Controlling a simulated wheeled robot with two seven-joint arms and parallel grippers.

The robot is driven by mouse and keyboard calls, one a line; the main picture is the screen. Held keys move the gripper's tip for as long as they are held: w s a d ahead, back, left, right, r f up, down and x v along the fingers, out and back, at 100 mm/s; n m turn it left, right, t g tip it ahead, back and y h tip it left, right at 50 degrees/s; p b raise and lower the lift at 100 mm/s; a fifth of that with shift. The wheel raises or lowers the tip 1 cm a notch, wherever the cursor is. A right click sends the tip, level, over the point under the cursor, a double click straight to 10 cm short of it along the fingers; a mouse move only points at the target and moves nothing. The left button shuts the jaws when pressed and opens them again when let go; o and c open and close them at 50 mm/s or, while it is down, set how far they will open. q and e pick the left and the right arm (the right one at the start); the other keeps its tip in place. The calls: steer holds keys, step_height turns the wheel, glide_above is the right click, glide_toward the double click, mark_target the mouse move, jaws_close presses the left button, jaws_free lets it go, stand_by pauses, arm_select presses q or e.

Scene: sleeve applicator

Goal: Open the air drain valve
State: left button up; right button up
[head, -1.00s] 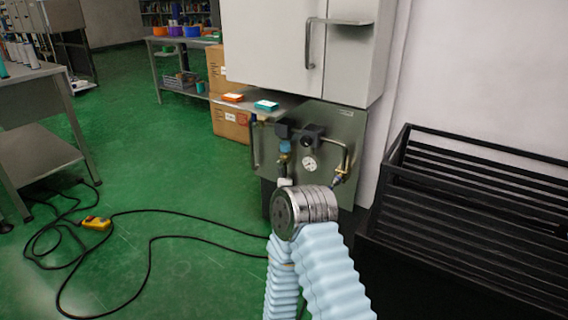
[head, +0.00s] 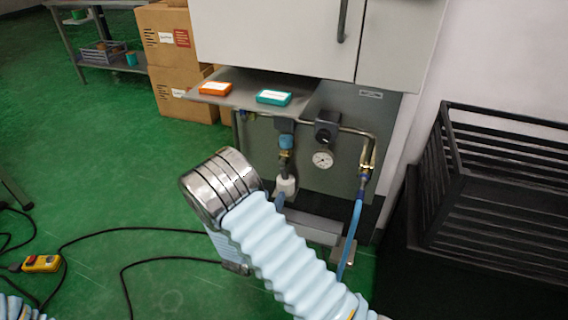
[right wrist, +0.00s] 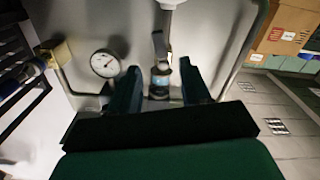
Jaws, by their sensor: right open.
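The air panel (head: 338,105) under the white cabinet carries pipes, a round gauge (head: 322,159) and a drop line. The drop line has a blue-collared valve (head: 286,142), brass below it and a white cup (head: 286,185) at the bottom. My right arm reaches in front of it; its gripper is mostly hidden in the head view. Contact cannot be told. My left gripper is out of view.
A blue hose (head: 353,228) hangs from a brass fitting (head: 367,160) at the right. A shelf above holds an orange box (head: 215,88) and a teal box (head: 273,97). A black slatted rack (head: 500,180) stands right. Cables and a yellow box (head: 42,263) lie on the green floor.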

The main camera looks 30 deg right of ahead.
mark_target(284, 175)
steer(key=x, duration=1.3)
steer(key=shift+w+d+p, duration=0.1)
steer(key=shift+d+p, duration=0.05)
steer(key=shift+p, duration=0.25)
steer(key=shift+c, duration=0.3)
jaws_close()
steer(key=m+b, duration=0.1)
steer(key=b, duration=0.1)
steer(key=f+m+b, duration=0.1)
steer(key=b, duration=0.1)
steer(key=shift+w+a, duration=0.3)
steer(key=shift+w+a+r+m+b, duration=0.15)
steer(key=shift+r+m+b, duration=0.1)
steer(key=shift+m+b, duration=0.35)
steer(key=shift+r, duration=0.15)
steer(key=shift+o, duration=0.3)
jaws_free()
